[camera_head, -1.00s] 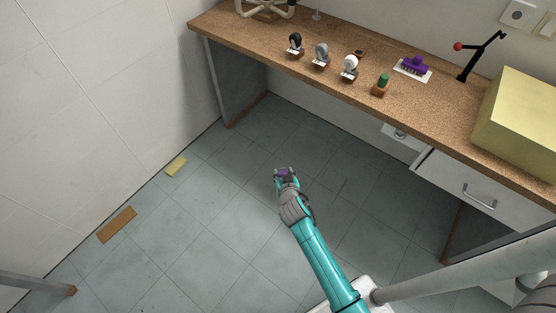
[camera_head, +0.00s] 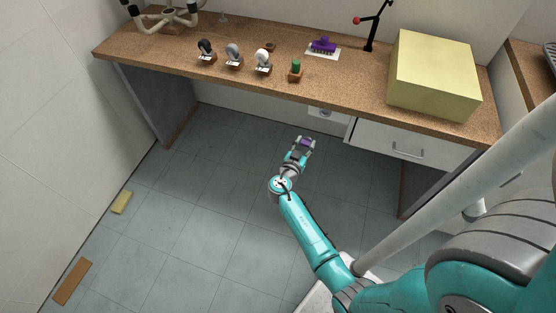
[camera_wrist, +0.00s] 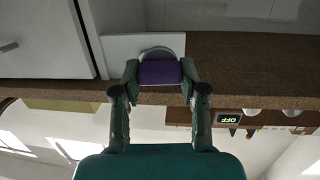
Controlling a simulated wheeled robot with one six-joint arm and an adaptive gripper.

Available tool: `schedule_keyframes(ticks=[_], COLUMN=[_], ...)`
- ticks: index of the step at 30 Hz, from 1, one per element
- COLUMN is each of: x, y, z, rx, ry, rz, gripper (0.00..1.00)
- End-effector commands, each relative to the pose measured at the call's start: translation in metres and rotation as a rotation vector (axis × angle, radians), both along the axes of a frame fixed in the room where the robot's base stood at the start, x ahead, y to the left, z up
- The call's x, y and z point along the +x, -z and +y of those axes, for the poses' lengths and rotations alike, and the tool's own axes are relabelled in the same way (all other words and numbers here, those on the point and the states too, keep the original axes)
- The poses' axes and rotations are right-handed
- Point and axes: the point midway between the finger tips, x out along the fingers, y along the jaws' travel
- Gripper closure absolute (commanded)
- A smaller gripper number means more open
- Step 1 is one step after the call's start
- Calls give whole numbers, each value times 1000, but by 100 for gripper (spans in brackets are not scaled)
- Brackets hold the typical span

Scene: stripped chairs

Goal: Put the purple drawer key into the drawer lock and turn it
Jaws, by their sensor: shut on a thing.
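My gripper (camera_head: 303,146) is shut on the purple drawer key (camera_head: 307,142), below and in front of the desk's front edge. In the wrist view the key's purple part (camera_wrist: 159,74) sits between the two fingers. The drawer lock (camera_head: 325,113) is a round grey piece on a white plate under the desktop, left of the drawer (camera_head: 372,138). In the head view the key is apart from the lock. In the wrist view the white plate (camera_wrist: 116,48) and a grey round edge show behind the key, which hides the rest.
The desktop (camera_head: 345,88) carries several small stands, a green-topped piece (camera_head: 296,66), a purple brush-like object (camera_head: 323,44), a black lever with a red knob (camera_head: 376,25) and a large yellow box (camera_head: 435,75). Open floor lies at left, with a yellow block (camera_head: 122,202) and a brown strip (camera_head: 73,281).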

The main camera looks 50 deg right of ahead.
Motion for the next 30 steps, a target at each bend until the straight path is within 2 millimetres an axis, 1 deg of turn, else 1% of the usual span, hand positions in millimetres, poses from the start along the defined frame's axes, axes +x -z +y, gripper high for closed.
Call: schedule_keyframes(ticks=[1, 3, 5, 7, 12, 26, 30], x=[-11, -20, -25, -27, -27, -27, -24], y=[-11, -24, -34, -41, -46, -46, -46], z=[-16, -29, -36, -39, -39, -36, -44], rx=[-22, -51, -74, -94, -116, -121, -121], ry=[17, 12, -11, -45, -96, -109, -106], rz=[-7, -15, -21, -27, -38, -39, -40], gripper=[100, 100, 100, 100, 100, 100, 100])
